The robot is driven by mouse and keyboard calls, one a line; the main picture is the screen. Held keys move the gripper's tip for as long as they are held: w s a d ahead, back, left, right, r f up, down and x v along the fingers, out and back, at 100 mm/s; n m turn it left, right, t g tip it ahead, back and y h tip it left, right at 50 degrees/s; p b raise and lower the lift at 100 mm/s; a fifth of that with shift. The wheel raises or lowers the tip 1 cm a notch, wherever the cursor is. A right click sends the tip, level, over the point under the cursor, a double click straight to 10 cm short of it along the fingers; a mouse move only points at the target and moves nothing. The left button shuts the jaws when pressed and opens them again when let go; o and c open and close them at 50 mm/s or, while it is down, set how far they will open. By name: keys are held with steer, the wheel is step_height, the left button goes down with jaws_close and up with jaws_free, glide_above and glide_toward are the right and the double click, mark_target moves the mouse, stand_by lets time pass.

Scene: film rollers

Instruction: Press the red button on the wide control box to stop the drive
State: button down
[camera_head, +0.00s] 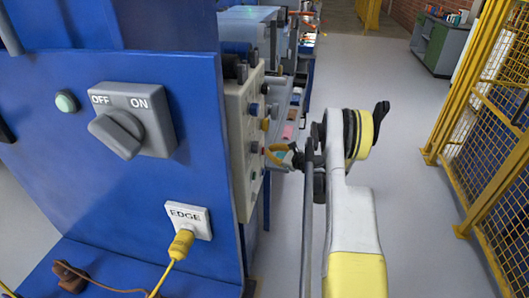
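The wide control box (243,140) is beige and seen nearly edge-on, on the right side of the blue machine. Several small buttons and knobs stick out of its face towards the right. One reddish button (254,147) seems to sit at mid-height, but it is small and steeply angled, so its colour is unsure. My gripper (274,156) is at the end of my white and yellow arm, just right of the box face at about the height of the lower buttons. I cannot tell whether it touches a button. Its fingers are too small and overlapped to read.
The blue machine panel (60,160) fills the left, with a grey OFF/ON switch (133,120), a pale green button (66,102) and an EDGE socket (188,218) with a yellow plug. Yellow mesh fencing (480,150) stands at the right. Grey floor (410,190) is clear between.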

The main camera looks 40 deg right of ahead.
steer(key=shift+w+a, duration=0.25)
stand_by(0.4)
stand_by(0.3)
steer(key=shift+s+d, duration=0.55)
steer(key=shift+s, duration=0.1)
steer(key=s+d, duration=0.3)
steer(key=shift+s+d, duration=0.15)
steer(key=shift+s, duration=0.25)
steer(key=shift+s, duration=0.1)
stand_by(0.7)
